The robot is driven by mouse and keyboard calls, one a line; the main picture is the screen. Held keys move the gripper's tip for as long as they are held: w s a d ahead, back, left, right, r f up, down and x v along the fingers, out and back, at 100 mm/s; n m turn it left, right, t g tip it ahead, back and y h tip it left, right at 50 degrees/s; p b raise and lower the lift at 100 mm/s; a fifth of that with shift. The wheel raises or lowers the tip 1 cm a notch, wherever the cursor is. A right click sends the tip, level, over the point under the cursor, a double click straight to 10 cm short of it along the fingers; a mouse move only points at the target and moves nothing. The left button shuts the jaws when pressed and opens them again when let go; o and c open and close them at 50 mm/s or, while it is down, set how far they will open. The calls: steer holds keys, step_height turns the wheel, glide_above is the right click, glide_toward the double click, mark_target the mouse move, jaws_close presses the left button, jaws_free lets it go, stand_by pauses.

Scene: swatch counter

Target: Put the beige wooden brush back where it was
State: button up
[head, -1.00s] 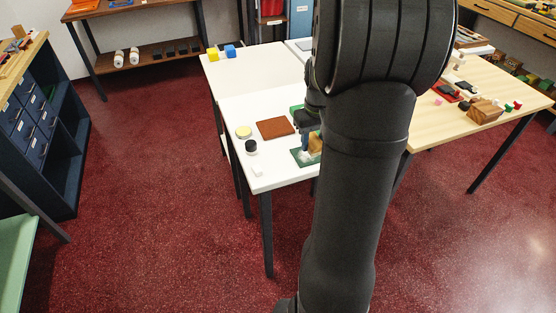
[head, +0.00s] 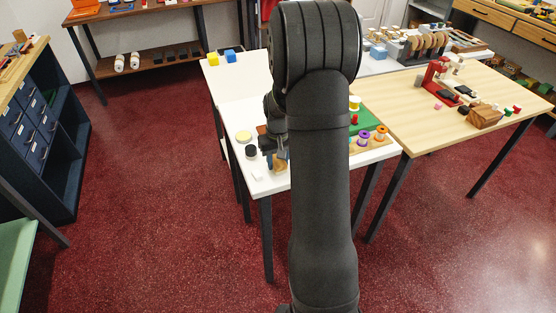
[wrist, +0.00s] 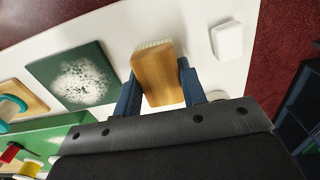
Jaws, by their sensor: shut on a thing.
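The beige wooden brush (wrist: 158,76) is between the two blue fingers of my gripper (wrist: 160,88) in the wrist view. Its pale bristles face the top of that view. My gripper is shut on it, over the white table (wrist: 215,75); whether the brush touches the table I cannot tell. In the head view the brush (head: 281,163) shows below my gripper (head: 278,153), near the table's front left part. A dark green square (wrist: 78,78) with a patch of white specks lies to its left in the wrist view; my arm hides it in the head view.
A white block (wrist: 227,40) lies close beside the brush. A green board with spools (wrist: 40,140) is farther off. The wooden table (head: 420,110) stands to the right.

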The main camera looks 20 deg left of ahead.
steer(key=shift+f, duration=0.15)
steer(key=o, duration=0.9)
steer(key=shift+o, duration=0.2)
step_height(320, 180, up, 12)
steer(key=shift+r, duration=0.2)
